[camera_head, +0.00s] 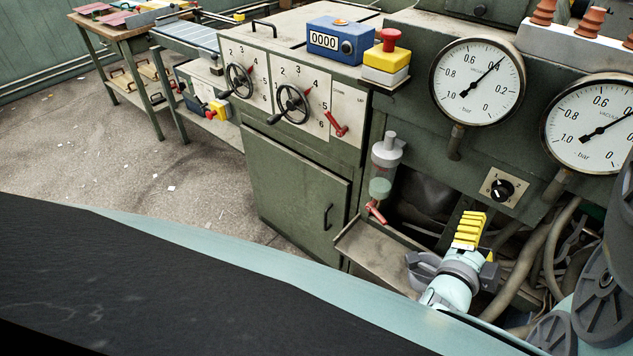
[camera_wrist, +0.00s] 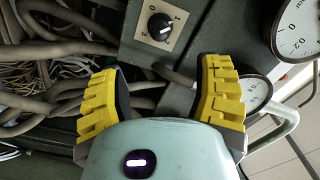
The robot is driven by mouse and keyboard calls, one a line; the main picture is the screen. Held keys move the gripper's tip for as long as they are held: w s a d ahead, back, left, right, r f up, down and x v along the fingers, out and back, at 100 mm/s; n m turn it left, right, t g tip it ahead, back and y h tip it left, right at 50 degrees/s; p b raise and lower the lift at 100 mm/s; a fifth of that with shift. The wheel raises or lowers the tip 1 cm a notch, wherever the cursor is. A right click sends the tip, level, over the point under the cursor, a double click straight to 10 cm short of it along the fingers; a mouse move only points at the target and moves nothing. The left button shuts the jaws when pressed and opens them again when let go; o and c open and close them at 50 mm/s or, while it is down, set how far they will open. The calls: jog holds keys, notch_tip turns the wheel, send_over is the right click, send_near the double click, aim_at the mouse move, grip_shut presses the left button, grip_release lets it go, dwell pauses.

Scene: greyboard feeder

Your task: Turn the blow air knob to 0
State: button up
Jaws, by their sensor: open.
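A black round knob (camera_head: 502,190) sits on a small cream plate on the green machine front, below the left big gauge. In the wrist view the knob (camera_wrist: 160,27) is at the top centre, with small numbers around it. A white mark shows on the knob, but I cannot tell for sure which number it points at. My gripper (camera_head: 470,230), with yellow ribbed fingers, is below and left of the knob in the head view. In the wrist view my gripper (camera_wrist: 160,85) is open and empty, its fingers wide apart and clear of the knob.
Two gauges (camera_head: 478,82) (camera_head: 592,125) hang above the knob. Hoses (camera_head: 540,245) run below and right of it. A clear filter bowl (camera_head: 382,185) with a red lever stands left, above a metal ledge (camera_head: 375,250). Handwheels (camera_head: 292,104) are further left.

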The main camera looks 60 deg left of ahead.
aim_at(499, 197)
jog(key=p+x, duration=0.1)
jog(key=x, duration=1)
jog(key=shift+d+p, duration=0.1)
jog(key=shift+p, duration=0.2)
jog(key=shift+x, duration=1.4)
jog(key=shift+o, duration=0.3)
grip_shut()
